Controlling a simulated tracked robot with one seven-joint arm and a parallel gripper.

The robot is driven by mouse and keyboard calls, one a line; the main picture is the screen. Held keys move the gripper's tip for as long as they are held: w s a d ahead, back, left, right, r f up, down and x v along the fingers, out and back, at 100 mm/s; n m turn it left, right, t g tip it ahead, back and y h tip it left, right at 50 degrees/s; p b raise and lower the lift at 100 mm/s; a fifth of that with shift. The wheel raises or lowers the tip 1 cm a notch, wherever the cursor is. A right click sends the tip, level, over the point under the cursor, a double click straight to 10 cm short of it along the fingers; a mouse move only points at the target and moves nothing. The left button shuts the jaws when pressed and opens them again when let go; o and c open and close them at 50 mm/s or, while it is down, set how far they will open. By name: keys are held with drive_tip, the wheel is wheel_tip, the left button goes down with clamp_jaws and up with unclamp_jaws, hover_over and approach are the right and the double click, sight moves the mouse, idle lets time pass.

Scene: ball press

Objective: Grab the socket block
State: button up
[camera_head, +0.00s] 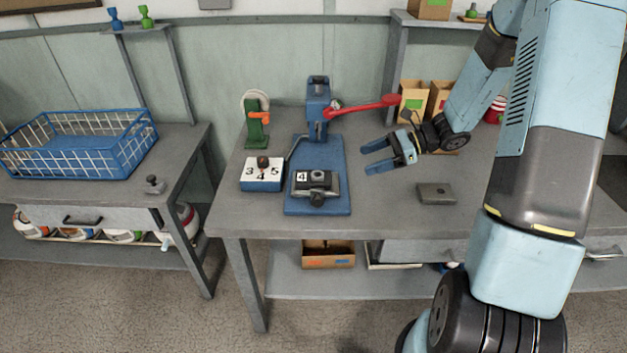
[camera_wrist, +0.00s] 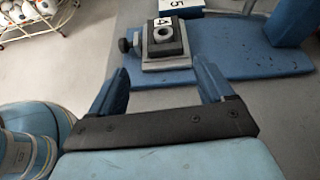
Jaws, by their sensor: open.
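A black block with a round metal socket, which looks like the socket block (camera_head: 317,176), sits in a grey fixture (camera_head: 330,190) on the press's blue base plate (camera_head: 306,207). A white tile marked 4 (camera_head: 302,177) is at its left. In the wrist view, the black block (camera_wrist: 166,37) with its ring lies beyond the fingers, in the fixture. My gripper (camera_head: 374,157) is open and empty, above the table to the right of the base plate. Its fingers (camera_wrist: 160,70) point towards the block and are apart from it. A flat olive-grey block (camera_head: 436,193) lies on the table to the right.
The press column (camera_head: 318,112) with its red lever (camera_head: 365,106) stands behind the block. A blue-and-white numbered box (camera_head: 262,174) stands left of the plate, with a green stand (camera_head: 256,124) behind. Cardboard boxes (camera_head: 412,100) are at back right. The front table edge is mostly clear.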

sight(324, 174)
drive_tip(key=shift+m, duration=0.3)
drive_tip(key=x, duration=1.4)
drive_tip(key=shift+w+d+f, duration=0.1)
drive_tip(key=shift+w+f, duration=0.15)
drive_tip(key=shift+w, duration=0.1)
drive_tip(key=c, duration=0.7)
drive_tip(key=shift+o, duration=0.2)
drive_tip(key=shift+r, duration=0.15)
